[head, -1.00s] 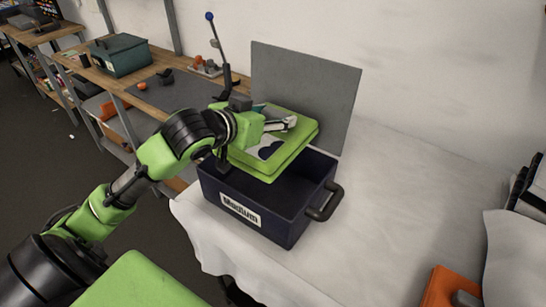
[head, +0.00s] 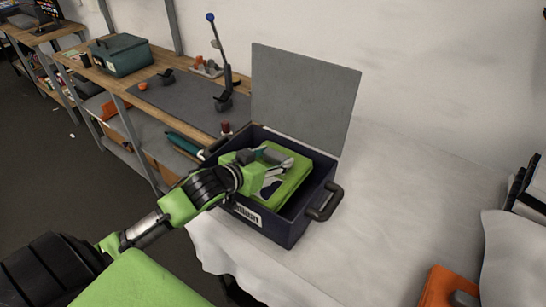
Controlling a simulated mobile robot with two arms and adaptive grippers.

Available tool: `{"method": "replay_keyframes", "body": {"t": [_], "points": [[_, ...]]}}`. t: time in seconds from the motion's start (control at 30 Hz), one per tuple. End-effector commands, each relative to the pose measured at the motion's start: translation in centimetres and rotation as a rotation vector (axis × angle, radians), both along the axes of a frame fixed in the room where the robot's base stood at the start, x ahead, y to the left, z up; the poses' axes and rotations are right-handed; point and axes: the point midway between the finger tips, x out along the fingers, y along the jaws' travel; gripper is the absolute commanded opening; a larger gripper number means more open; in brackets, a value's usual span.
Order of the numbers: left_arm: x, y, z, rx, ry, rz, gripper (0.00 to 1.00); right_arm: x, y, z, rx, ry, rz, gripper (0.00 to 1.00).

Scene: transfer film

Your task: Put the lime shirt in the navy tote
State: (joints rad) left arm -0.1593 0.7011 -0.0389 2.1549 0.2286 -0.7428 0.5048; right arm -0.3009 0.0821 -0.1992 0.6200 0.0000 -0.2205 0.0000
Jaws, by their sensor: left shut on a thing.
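The navy tote (head: 285,231) stands on the white-covered table, with a "Medium" label partly hidden behind my left arm. The folded lime shirt (head: 289,187) is inside the tote, below its rim. My left gripper (head: 273,180) is shut on the lime shirt at its left side, reaching over the tote's left wall. The shirt's left part is hidden by the gripper. My right gripper is not in view.
A grey panel (head: 305,97) stands upright behind the tote. An orange item (head: 440,287) lies at the lower right, near dark and white stacked things. The table (head: 400,200) right of the tote is clear. A wooden bench (head: 160,90) with a teal box (head: 121,55) is at back left.

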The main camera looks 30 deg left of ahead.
Motion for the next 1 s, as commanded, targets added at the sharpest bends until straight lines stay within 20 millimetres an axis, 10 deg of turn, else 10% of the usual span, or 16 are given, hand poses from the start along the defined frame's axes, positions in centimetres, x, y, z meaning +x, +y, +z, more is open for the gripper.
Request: {"method": "replay_keyframes", "body": {"t": [0.57,0.6,0.63,1.0], "points": [[0.0,0.0,-1.1,0.0,-0.001,0.0,0.26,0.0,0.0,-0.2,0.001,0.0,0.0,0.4],[0.0,0.0,-1.2,-0.001,0.0,0.0,0.59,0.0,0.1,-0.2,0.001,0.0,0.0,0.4],[0.0,0.0,-1.2,-0.001,0.0,0.0,0.67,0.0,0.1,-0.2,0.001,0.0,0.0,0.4],[0.0,0.0,-1.0,0.0,0.0,0.0,0.68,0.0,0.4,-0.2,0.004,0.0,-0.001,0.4]]}}
